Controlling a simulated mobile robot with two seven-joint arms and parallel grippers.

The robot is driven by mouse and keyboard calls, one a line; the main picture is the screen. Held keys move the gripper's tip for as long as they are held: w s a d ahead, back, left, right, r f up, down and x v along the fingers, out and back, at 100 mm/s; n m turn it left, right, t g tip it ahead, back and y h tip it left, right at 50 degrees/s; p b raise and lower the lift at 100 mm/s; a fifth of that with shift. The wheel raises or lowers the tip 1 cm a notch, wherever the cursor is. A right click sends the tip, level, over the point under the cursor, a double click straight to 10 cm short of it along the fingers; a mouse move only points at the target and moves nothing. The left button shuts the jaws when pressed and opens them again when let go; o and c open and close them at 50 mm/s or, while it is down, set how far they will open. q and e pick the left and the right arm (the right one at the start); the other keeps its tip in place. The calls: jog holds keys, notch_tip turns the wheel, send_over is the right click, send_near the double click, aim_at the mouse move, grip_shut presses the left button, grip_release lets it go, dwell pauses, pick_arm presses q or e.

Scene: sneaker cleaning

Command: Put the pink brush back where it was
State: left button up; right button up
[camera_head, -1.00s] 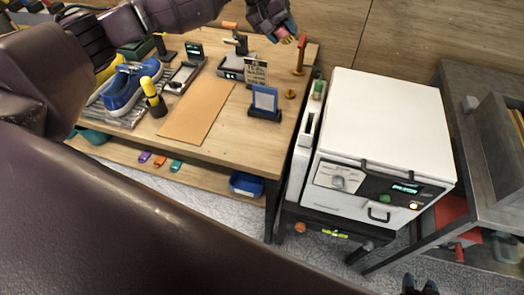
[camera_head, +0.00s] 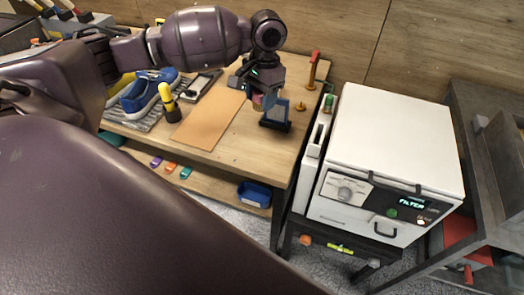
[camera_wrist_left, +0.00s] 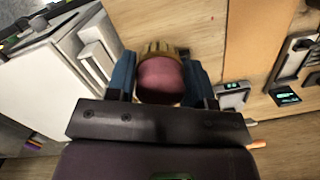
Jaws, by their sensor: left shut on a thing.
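The pink brush (camera_wrist_left: 160,82) is between the two blue fingers of my left gripper (camera_wrist_left: 164,78) in the left wrist view. Its rounded pink part faces the camera, with a tan ridged rim behind it. In the head view, my left gripper (camera_head: 254,94) points down over the back right part of the workbench, and a bit of the pink brush (camera_head: 257,102) shows below it. The gripper is close to the small blue-framed stand (camera_head: 276,113). I cannot tell whether the brush touches the bench. My right gripper is not in view.
The wooden workbench (camera_head: 222,150) holds a tan mat (camera_head: 208,118), blue sneakers (camera_head: 142,95), a yellow-handled tool (camera_head: 167,95) and a red-topped post (camera_head: 314,66). A white machine (camera_head: 393,135) stands right of the bench. The mat is clear.

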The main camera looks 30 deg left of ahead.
pick_arm(q)
jog(key=b, duration=0.1)
send_over(260, 155)
jog(key=f, duration=1.3)
jog(key=shift+w+f, duration=0.2)
jog(key=shift+f, duration=0.15)
jog(key=shift+f+b, duration=0.3)
jog(key=shift+f, duration=2.4)
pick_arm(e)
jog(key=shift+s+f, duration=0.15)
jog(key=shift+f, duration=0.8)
pick_arm(q)
jog(key=o, duration=0.8)
jog(key=shift+c, duration=0.2)
jog(key=shift+o, duration=0.4)
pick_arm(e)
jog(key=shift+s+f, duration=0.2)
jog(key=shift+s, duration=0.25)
